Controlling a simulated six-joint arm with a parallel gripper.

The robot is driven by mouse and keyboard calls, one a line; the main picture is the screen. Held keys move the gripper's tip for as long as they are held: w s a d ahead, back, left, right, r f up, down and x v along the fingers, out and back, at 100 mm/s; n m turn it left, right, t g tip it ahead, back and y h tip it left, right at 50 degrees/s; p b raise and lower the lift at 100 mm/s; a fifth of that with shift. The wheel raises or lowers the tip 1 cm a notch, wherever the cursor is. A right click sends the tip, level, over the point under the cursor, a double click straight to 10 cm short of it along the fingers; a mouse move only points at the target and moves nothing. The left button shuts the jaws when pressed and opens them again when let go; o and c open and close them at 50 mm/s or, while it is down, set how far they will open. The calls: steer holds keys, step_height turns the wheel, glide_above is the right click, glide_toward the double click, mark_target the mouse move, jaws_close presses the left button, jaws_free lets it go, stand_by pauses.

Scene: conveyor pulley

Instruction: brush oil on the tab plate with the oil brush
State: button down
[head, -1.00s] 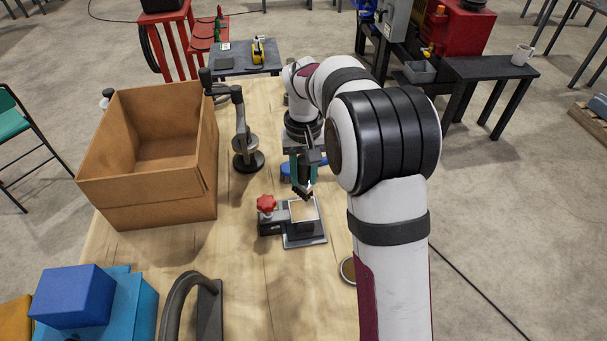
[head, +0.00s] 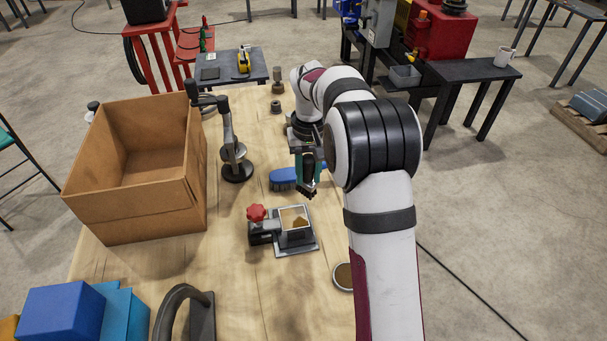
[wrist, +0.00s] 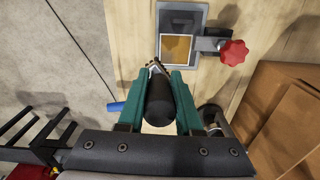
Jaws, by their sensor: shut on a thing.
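The tab plate (head: 292,213) is a small square, tan-brown with uneven darker and paler patches, on a grey clamp fixture with a red star knob (head: 256,212). It also shows in the wrist view (wrist: 178,48) as an orange-tan square in a pale frame. My gripper (head: 308,178) is shut on the oil brush (wrist: 158,98), whose thick black handle lies between the green fingers. The brush tip (wrist: 156,66) is beyond the fingertips, near the plate's far edge and apparently clear of it. The tip's exact height is unclear.
A round dish with brown contents (head: 343,276) sits right of the fixture, partly behind my arm. A blue brush (head: 284,179) lies behind the plate. A cardboard box (head: 130,215) and a black-handled stand (head: 236,166) are at left. Bare wood lies around the fixture.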

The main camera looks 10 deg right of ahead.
mark_target(308, 191)
steer(key=shift+f, duration=3.75)
steer(key=shift+a+r, duration=0.15)
steer(key=shift+a, duration=1.8)
steer(key=shift+d, duration=1.95)
steer(key=shift+r, duration=4)
